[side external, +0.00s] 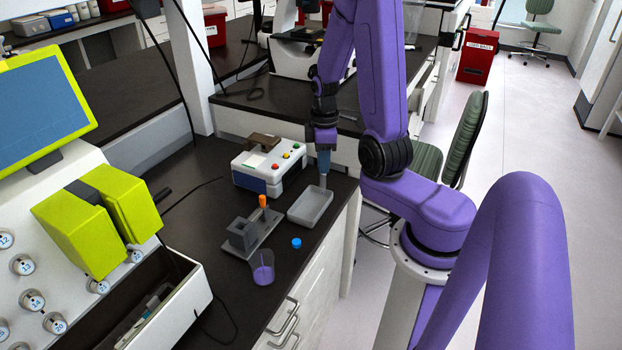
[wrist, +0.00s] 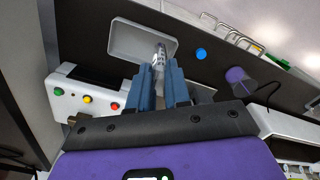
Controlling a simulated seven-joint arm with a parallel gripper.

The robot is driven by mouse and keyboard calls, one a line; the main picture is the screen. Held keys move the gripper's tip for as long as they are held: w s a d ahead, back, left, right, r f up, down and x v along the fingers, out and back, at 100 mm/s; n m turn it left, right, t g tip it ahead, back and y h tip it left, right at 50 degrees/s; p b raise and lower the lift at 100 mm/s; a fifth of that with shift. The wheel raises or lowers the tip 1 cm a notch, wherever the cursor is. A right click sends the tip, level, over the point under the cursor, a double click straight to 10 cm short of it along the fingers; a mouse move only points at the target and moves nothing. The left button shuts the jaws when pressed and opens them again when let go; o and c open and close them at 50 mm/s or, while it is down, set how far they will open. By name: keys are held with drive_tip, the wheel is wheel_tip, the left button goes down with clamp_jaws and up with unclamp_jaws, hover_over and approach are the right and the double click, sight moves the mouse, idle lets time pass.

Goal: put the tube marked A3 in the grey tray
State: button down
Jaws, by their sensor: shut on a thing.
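My gripper (side external: 323,158) is shut on a clear tube (side external: 323,181), which hangs below the fingers. In the wrist view, my blue fingers (wrist: 160,75) pinch the tube (wrist: 160,53) between them. It has dark marks on it that are too small to read. The grey tray (side external: 296,214) is a shallow open box on the dark bench, and it also shows in the wrist view (wrist: 118,40). The tube is over the tray's far part in the side view. I cannot tell whether its lower end touches the tray floor. The tray looks empty otherwise.
A white device with coloured buttons (side external: 262,182) stands left of the tray. A grey rack (side external: 240,236) with an orange-topped item (side external: 263,201), a blue cap (side external: 296,243) and a purple cup (side external: 263,270) are nearer the camera. The bench edge is close on the right.

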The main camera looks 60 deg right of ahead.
drive_tip(key=w+d+f, duration=0.2)
drive_tip(key=w+f, duration=0.3)
drive_tip(key=f, duration=0.4)
drive_tip(key=shift+d, duration=0.25)
drive_tip(key=shift+f, duration=0.25)
drive_tip(key=c, duration=1.1)
unclamp_jaws()
